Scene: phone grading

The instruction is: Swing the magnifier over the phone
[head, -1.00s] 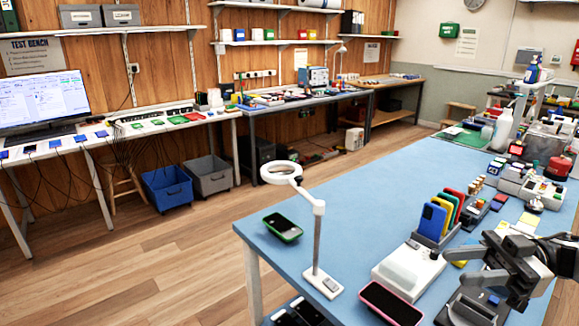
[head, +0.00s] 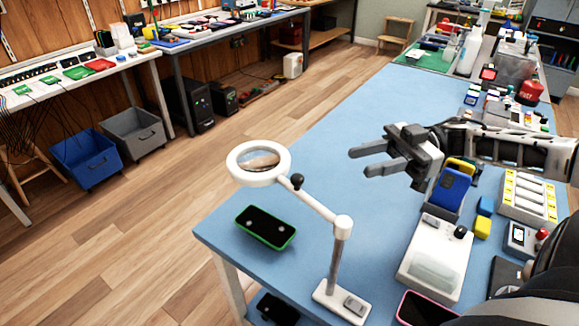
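The magnifier (head: 259,180) has a white ring head on a white jointed arm, carried by a grey post on a white base (head: 342,302) on the blue table. Its ring stands above and a little behind the green-edged phone (head: 265,227), which lies near the table's left corner. A pink-edged phone (head: 425,310) is partly cut off at the bottom edge. My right gripper (head: 358,162) is open and empty, its fingers pointing left above the table, to the right of the magnifier ring and apart from it. My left gripper is not in view.
A white device (head: 435,258) and a stand with blue and yellow cases (head: 448,188) are below and beside my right gripper. Several devices and bottles crowd the table's right side. The blue surface (head: 330,135) between magnifier and gripper is clear.

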